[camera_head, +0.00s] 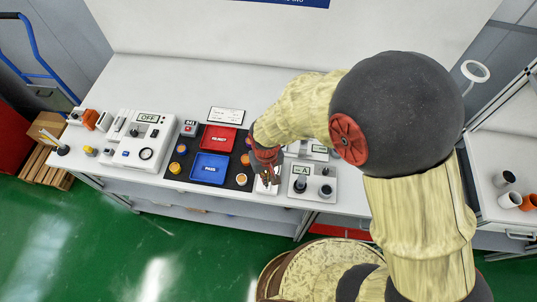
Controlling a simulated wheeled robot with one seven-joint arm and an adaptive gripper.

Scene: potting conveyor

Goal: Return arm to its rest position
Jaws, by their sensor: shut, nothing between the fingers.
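My gripper (268,178) is at the end of my arm, low over the front part of the white workbench (195,82). It is shut and empty. It is over or close to a small white item (262,188), just left of a white device with a display reading A (302,171). Whether it touches anything cannot be told. My arm comes down from the right and hides part of the bench behind it.
A black mat holds a blue PASS tray (210,167) and a red REJECT tray (219,139), with several small round parts around them. A white device reading OFF (140,132) stands at left. A side table (515,146) with cups is at right. The bench's back is clear.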

